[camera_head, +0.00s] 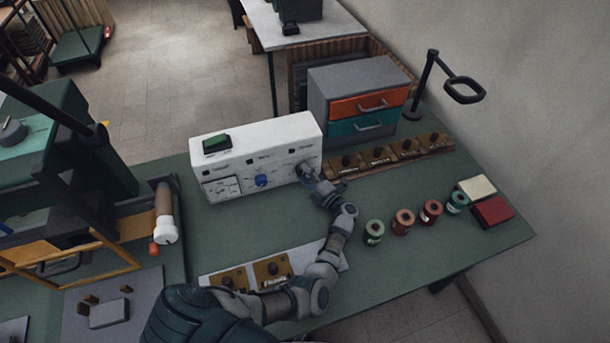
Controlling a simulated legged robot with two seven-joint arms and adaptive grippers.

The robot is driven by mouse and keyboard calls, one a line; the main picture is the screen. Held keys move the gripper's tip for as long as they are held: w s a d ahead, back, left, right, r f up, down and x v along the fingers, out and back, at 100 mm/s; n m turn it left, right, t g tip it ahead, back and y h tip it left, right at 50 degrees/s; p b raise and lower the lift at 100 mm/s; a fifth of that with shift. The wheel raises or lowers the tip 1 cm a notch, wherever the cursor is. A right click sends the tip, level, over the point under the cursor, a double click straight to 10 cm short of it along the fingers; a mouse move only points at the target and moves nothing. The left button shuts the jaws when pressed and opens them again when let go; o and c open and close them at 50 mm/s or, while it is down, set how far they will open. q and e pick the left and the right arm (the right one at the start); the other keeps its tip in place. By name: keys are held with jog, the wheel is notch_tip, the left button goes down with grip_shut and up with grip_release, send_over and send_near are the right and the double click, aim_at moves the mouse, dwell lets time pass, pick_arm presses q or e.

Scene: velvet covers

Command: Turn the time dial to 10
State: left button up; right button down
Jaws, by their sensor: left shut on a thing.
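A white control box (256,141) stands on the green table, its front panel toward me. A blue knob (261,180) sits mid-panel, and pale marked plates (222,186) are at its left. My left gripper (307,173) is at the right end of this panel, shut on the dial there. The fingers hide most of that dial, so its pointer cannot be read. The panel labels are too small to read, so I cannot tell from print which is the time dial. My right gripper is not in view.
Several thread spools (403,222) stand right of my arm. A wooden strip with dark knobs (392,153) lies behind them. A grey cabinet with orange and teal drawers (358,96) stands behind. A board with brown blocks (250,275) lies in front.

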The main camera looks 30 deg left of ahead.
pick_arm(q)
jog(key=shift+w+d, duration=0.1)
jog(key=shift+w, duration=0.05)
dwell(0.3)
jog(key=o, duration=1.1)
jog(key=shift+f, duration=0.15)
jog(key=shift+o, duration=0.2)
